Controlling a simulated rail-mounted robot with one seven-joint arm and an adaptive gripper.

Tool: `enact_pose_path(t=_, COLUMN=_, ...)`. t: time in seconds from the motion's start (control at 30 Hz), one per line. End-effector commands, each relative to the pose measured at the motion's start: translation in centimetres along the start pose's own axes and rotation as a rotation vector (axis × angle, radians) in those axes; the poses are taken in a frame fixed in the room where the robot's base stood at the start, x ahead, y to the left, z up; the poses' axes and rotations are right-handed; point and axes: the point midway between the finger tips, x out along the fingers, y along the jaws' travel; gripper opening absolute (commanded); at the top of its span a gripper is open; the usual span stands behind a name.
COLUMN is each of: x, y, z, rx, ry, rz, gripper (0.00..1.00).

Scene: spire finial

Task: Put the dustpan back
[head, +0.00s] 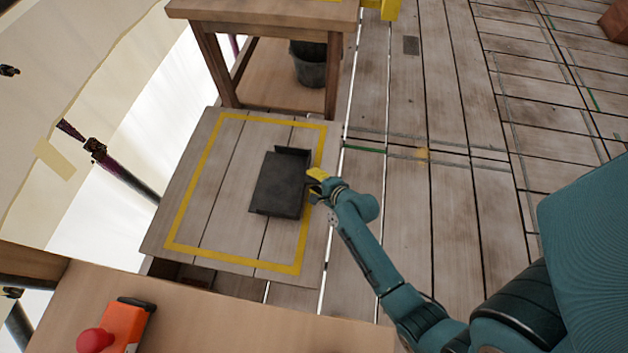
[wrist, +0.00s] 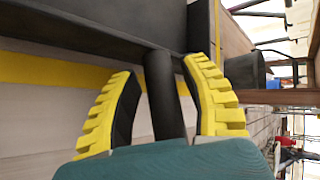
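The dustpan (head: 280,184) is dark grey with a raised back edge. In the head view it is over a wooden plank panel, inside the right part of a yellow outlined rectangle (head: 203,142). I cannot tell whether it rests flat or is slightly raised. My gripper (head: 318,184) is at its right side. In the wrist view, the dark handle (wrist: 165,95) runs between the two yellow ribbed fingers of my gripper (wrist: 162,85), with the pan body (wrist: 90,28) beyond. The fingers are close to the handle, but whether they press on it is unclear.
A wooden table (head: 262,12) stands behind the panel, with a dark bucket (head: 311,68) on its lower shelf. A tan worktop (head: 230,325) in front carries an orange box with a red button (head: 115,328). Plank floor to the right is mostly clear.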

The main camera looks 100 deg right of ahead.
Motion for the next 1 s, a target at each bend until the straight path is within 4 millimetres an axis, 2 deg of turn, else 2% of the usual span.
enact_pose_path(t=0.17, x=-0.1, y=-0.1, z=0.0, rx=0.000, ry=0.000, rz=0.000, gripper=0.45)
enact_pose_path(t=0.27, x=-1.0, y=-0.3, z=0.1, rx=0.002, ry=0.001, rz=0.002, gripper=0.45)
enact_pose_path(t=0.6, x=-9.1, y=-0.6, z=0.1, rx=0.003, ry=0.003, rz=0.001, gripper=0.45)
enact_pose_path(t=0.7, x=-10.9, y=-0.4, z=0.0, rx=0.004, ry=0.003, rz=0.001, gripper=0.45)
enact_pose_path(t=0.83, x=-12.0, y=-0.3, z=0.1, rx=0.002, ry=0.001, rz=0.000, gripper=0.45)
enact_pose_path(t=1.0, x=-12.2, y=-0.1, z=0.0, rx=0.000, ry=0.000, rz=0.000, gripper=0.45)
